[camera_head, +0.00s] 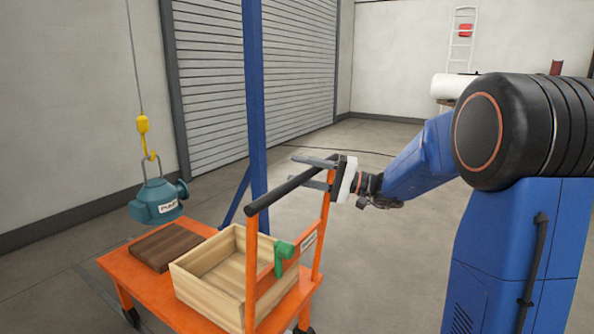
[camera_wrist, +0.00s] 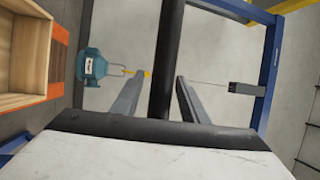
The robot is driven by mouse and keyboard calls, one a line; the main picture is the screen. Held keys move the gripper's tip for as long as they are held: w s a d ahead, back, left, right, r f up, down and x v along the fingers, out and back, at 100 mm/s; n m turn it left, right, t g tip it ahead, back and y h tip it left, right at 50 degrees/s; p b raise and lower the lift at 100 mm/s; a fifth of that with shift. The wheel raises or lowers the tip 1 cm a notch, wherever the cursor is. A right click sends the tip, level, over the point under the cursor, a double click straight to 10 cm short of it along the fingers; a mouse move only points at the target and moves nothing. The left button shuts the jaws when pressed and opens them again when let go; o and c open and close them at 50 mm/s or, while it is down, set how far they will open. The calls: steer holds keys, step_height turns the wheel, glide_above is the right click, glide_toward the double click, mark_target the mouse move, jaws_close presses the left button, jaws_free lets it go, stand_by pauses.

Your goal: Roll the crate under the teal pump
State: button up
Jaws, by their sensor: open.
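The open wooden crate (camera_head: 222,299) stands on an orange cart (camera_head: 117,264), close to the cart's upright handle frame. The teal pump (camera_head: 157,203) hangs from a yellow hook (camera_head: 150,153) on a cable, to the left of the crate and near the cart's far left end. My gripper (camera_head: 318,170) is open at the cart's black handle bar (camera_head: 290,187), with its fingers on either side of the bar. In the wrist view, the bar runs between the two open fingers (camera_wrist: 152,97). The teal pump also shows in the wrist view (camera_wrist: 93,67).
A brown wooden board (camera_head: 165,246) lies on the cart beside the crate. A green part (camera_head: 283,254) is on the handle frame. A blue post (camera_head: 254,100) stands behind the cart.

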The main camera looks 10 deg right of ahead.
steer(key=shift+w+a+r, duration=0.1)
steer(key=shift+w+a, duration=0.1)
steer(key=shift+a, duration=0.35)
steer(key=shift+c, duration=0.6)
jaws_close()
steer(key=w+a, duration=3.2)
steer(key=w, duration=0.1)
steer(key=shift+o, duration=0.6)
jaws_free()
steer(key=v, duration=1.7)
steer(key=shift+d, duration=0.2)
